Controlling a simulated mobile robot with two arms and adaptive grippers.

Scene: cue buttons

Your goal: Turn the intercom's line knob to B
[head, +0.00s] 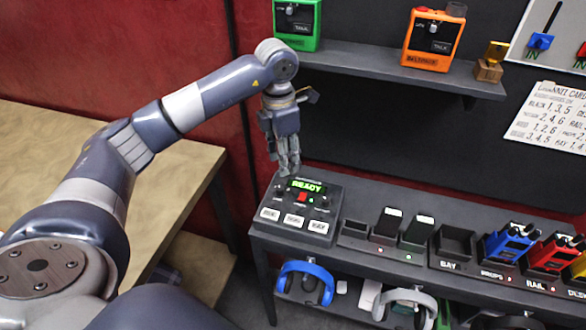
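My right gripper is not in view.
An upper shelf (350,62) holds a green talk box (297,22) and an orange one (433,40). Right of the intercom stand chargers (388,222), an empty bay (455,243) and blue and red units. Headsets (306,283) hang below. A wooden table (50,130) is at left.

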